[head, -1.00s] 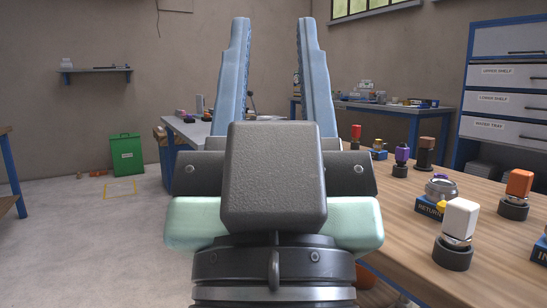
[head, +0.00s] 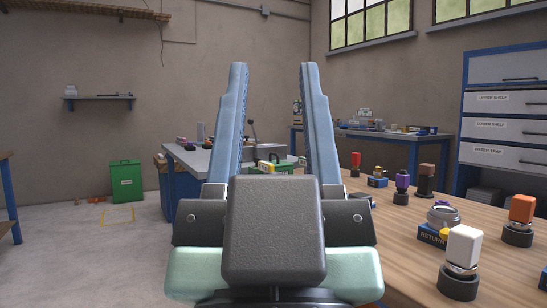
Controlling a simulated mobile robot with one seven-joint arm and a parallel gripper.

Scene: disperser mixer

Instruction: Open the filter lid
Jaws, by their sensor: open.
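My gripper (head: 271,66) fills the middle of the head view, seen from behind. Its two long blue fingers point up and away, spread apart, with nothing between them. I cannot pick out the filter lid for certain. A round metallic ringed piece (head: 444,213) sits by a blue block marked RETURN (head: 432,235) on the wooden table at the right, apart from my gripper. A grey bench (head: 188,157) with a dark upright lever (head: 252,130) and a green item (head: 265,167) lies farther off, partly hidden behind the fingers.
The wooden table (head: 494,243) at the right holds several knobbed pieces, including a white one (head: 464,246) and an orange one (head: 522,208). A blue drawer cabinet (head: 502,130) stands behind. A green bin (head: 126,181) stands at the left, with open floor (head: 85,255) before it.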

